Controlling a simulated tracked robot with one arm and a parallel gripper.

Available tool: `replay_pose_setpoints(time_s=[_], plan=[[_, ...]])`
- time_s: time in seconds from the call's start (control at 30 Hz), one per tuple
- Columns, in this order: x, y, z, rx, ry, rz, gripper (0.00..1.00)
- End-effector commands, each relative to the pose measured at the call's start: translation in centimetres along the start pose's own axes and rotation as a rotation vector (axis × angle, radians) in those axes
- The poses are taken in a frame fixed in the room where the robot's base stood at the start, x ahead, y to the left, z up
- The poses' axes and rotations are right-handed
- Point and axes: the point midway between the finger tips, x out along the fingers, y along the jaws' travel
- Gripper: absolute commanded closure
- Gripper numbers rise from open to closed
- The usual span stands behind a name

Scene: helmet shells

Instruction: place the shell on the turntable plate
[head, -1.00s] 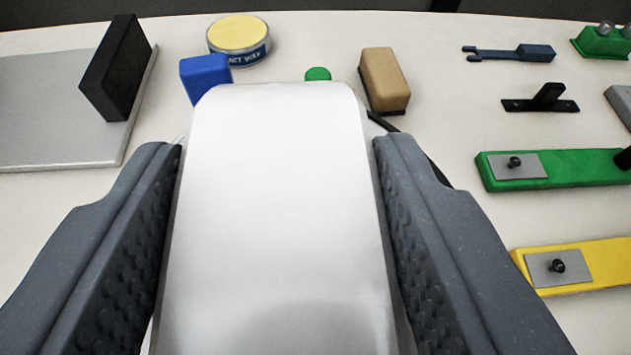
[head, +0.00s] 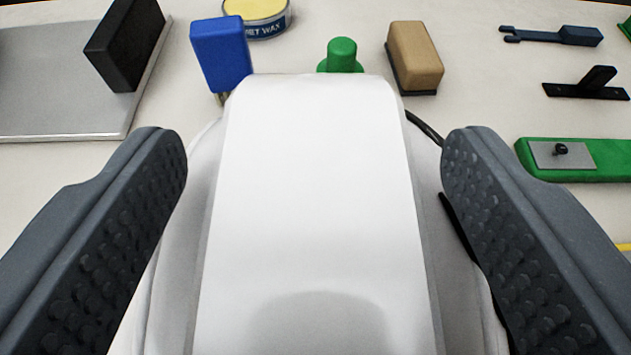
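The white shell (head: 315,180) fills the middle of the head view, with a smooth raised band along its top and wider sides sloping down. My gripper (head: 315,145) is open, one dark grey ridged finger on each side of the shell. There are visible gaps between both fingers and the raised band. I cannot tell whether the fingers touch the lower sides. The turntable plate is not visible; whatever is under the shell is hidden by it.
Beyond the shell are a blue block (head: 221,52), a green knob (head: 341,55), a wax tin (head: 258,15) and a tan block (head: 415,48). A black block (head: 124,42) stands on a grey plate (head: 60,105) at left. A green bar (head: 605,160) lies at right.

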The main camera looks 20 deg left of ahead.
Motion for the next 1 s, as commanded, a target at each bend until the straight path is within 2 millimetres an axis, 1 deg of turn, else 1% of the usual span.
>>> replay_pose_setpoints(time_s=[0.2,0.37,0.8,1.0], plan=[[-0.2,0.0,-0.1,0.000,0.000,0.000,0.31],[-1.4,0.0,0.0,0.000,-0.002,0.000,0.31],[-7.5,0.0,-0.3,0.001,0.003,0.000,0.31],[-10.0,0.0,-0.1,0.001,0.000,0.000,0.31]])
